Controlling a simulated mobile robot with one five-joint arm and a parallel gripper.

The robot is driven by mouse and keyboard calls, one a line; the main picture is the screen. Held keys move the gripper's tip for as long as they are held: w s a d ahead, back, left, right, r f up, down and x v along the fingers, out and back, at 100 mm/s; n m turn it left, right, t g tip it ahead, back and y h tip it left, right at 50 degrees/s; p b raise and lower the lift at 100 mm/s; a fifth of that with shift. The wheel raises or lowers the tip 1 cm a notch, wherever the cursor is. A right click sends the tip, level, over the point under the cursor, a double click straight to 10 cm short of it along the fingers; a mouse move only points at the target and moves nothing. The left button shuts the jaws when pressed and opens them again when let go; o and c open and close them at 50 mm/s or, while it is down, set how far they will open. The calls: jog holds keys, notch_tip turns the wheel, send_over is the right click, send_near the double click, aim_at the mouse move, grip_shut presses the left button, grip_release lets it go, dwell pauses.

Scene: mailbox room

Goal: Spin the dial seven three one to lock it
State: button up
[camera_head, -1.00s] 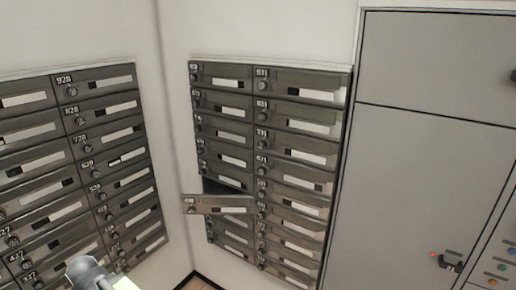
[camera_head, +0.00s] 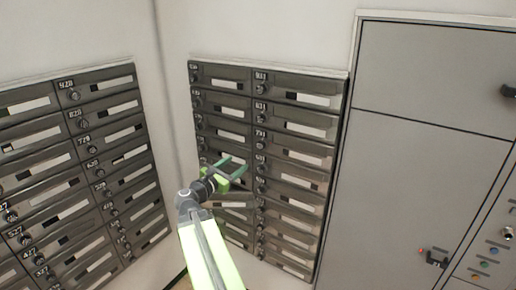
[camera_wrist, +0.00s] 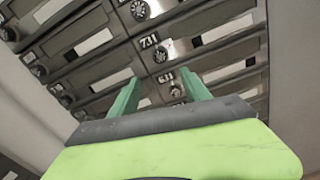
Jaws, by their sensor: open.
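The dial labelled 731 (camera_head: 260,145) is on the right column of the right mailbox bank, third row from the top. In the wrist view the round 731 dial (camera_wrist: 160,55) sits just under its number, ahead of and above my fingertips. My gripper (camera_head: 238,164) has two green fingers, open and empty, just left of and below the 731 dial in the head view. In the wrist view my gripper (camera_wrist: 161,85) has its fingers apart, with the 631 dial (camera_wrist: 176,91) showing between them. I cannot tell the exact distance to the panel.
Another mailbox bank (camera_head: 70,170) covers the left wall. A grey cabinet (camera_head: 425,150) stands to the right, with a handle and buttons. My arm covers part of the right bank's lower left column.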

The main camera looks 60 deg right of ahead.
aim_at(259, 146)
jog(key=d, duration=1.5)
jog(key=shift+d, duration=0.4)
grip_shut()
